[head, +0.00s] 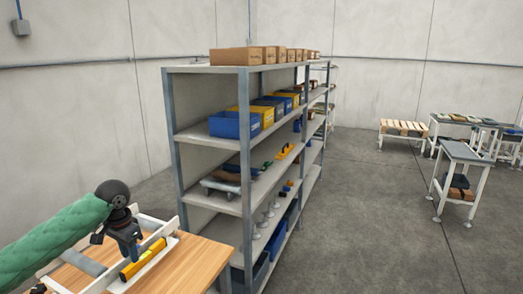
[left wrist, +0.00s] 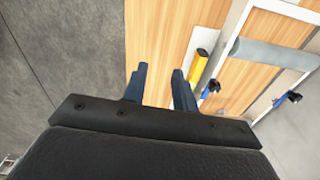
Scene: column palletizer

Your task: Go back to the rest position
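My left gripper (head: 130,250) is at the lower left of the head view, at the end of my green-sleeved arm. It is above a wooden-topped table (head: 200,262) with a white frame (head: 160,222) on it. In the left wrist view its two dark fingers (left wrist: 160,88) are apart with nothing between them, over bare wood. My right gripper is in neither view.
A tall grey shelf rack (head: 245,150) with blue and yellow bins and boxes stands just behind the table. The grey floor (head: 375,215) between is clear.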

